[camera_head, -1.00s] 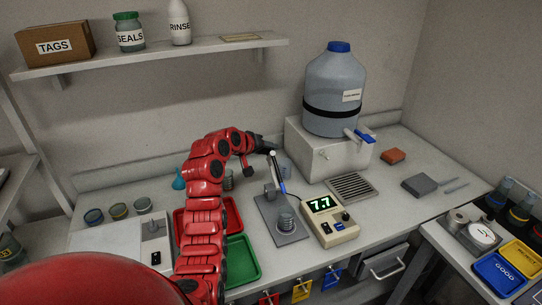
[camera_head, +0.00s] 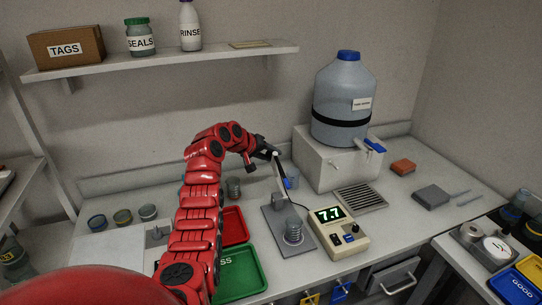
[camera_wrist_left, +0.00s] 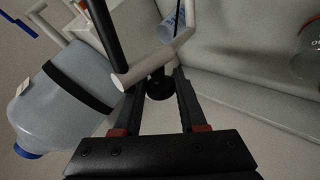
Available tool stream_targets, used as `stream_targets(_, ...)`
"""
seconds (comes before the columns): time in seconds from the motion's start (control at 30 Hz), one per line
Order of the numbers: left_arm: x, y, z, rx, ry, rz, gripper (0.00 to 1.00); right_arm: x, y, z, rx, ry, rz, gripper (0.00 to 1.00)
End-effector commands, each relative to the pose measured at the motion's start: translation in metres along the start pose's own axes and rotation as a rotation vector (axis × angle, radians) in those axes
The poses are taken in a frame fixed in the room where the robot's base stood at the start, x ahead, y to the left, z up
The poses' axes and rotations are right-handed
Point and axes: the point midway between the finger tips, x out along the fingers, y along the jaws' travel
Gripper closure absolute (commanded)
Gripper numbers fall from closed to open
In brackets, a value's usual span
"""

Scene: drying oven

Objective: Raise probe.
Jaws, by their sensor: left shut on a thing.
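The probe stand (camera_head: 273,218) is a grey plate with an upright post on the bench, left of the meter (camera_head: 340,238) reading 7.7. The thin probe, with a blue part (camera_head: 288,183), hangs at the top of the stand. A small ribbed cup (camera_head: 294,233) stands on the plate below it. My left gripper (camera_head: 273,154) is at the top of the stand. In the left wrist view its fingers (camera_wrist_left: 160,93) are closed around a dark round knob (camera_wrist_left: 158,83) by the light grey probe arm (camera_wrist_left: 155,60). The black rod (camera_wrist_left: 106,35) rises beside it. The fingers partly hide the grip.
A large blue-capped bottle (camera_head: 342,100) stands on a white box (camera_head: 330,165) behind the stand. A drain grille (camera_head: 360,199) lies right of it. Red (camera_head: 233,228) and green (camera_head: 243,275) trays lie left, partly behind my arm. A shelf (camera_head: 170,62) runs above.

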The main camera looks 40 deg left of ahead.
Motion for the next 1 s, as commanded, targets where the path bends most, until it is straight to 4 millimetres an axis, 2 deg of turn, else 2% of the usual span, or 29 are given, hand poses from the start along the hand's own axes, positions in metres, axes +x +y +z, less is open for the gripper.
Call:
stream_targets(0.27, -0.001, -0.001, -0.001, 0.001, 0.005, -0.002, 1.0, 0.0, 0.0, 0.0, 0.0, 0.0, 0.0, 1.0)
stream_targets(0.3, -0.001, -0.001, -0.001, 0.0, 0.004, -0.002, 0.52, 0.0, 0.0, 0.0, 0.0, 0.0, 0.0, 1.0)
stream_targets(0.43, -0.001, -0.001, -0.001, 0.0, 0.003, -0.002, 0.28, 0.0, 0.0, 0.0, 0.0, 0.0, 0.0, 1.0)
stream_targets(0.77, -0.001, -0.001, -0.001, 0.0, 0.003, -0.001, 0.28, 0.0, 0.0, 0.0, 0.0, 0.0, 0.0, 1.0)
stream_targets(0.87, -0.007, -0.001, -0.001, 0.0, 0.004, 0.0, 0.28, -0.002, 0.0, 0.0, 0.0, 0.0, 0.0, 1.0)
stream_targets(1.0, -0.025, -0.003, -0.001, 0.0, 0.007, -0.001, 0.28, -0.007, 0.0, 0.001, 0.0, 0.0, 0.0, 1.0)
